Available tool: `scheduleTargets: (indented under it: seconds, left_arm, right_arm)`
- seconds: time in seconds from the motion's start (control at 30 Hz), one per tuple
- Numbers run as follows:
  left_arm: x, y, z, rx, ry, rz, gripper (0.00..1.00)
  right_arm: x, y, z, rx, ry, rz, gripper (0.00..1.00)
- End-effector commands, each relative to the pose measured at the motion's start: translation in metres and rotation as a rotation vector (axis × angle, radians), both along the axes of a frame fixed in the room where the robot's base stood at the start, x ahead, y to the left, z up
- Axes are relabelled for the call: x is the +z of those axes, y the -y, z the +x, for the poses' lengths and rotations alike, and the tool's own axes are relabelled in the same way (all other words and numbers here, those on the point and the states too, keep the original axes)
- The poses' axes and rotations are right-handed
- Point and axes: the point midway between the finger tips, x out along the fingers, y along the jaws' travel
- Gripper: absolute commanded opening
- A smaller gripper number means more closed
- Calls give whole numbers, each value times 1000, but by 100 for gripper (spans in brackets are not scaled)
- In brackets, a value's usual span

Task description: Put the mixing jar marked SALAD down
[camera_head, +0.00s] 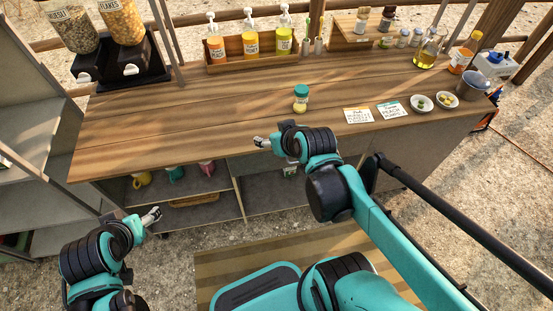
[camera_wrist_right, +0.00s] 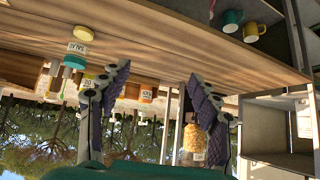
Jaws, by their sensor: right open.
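The mixing jar (camera_head: 300,101) is small, with a teal lid and a yellowish lower part. It stands upright on the wooden counter (camera_head: 200,110), near its middle. In the upside-down right wrist view the jar (camera_wrist_right: 78,47) shows its white label, left of the fingers. My right gripper (camera_head: 261,142) is at the counter's front edge, left of and nearer than the jar, apart from it. Its two fingers are spread and empty in the right wrist view (camera_wrist_right: 155,78). My left gripper (camera_head: 151,215) is low, in front of the shelves; its finger gap is too small to judge.
A wooden box of pump bottles (camera_head: 250,48) stands at the back. Two cards (camera_head: 358,115) and small bowls (camera_head: 421,102) lie right of the jar. Dispensers (camera_head: 122,25) stand at the back left. Mugs (camera_head: 175,174) sit on the shelf below. The counter left of the jar is clear.

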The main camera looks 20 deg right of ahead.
Motion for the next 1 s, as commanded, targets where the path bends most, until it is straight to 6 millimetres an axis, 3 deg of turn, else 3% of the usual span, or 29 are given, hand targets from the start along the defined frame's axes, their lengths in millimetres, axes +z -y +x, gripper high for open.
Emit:
scheduleTargets:
  seconds: [0.1,0.3,1.0]
  left_arm:
    - [0,0,0,0,0,0,68]
    - [0,0,0,0,0,0,68]
    - [0,0,0,0,0,0,68]
  right_arm:
    - [-2,-24,-42,23,-88,-14,63]
    - [-4,-34,-78,22,-161,-37,63]
    - [-4,-34,-82,19,-169,-40,63]
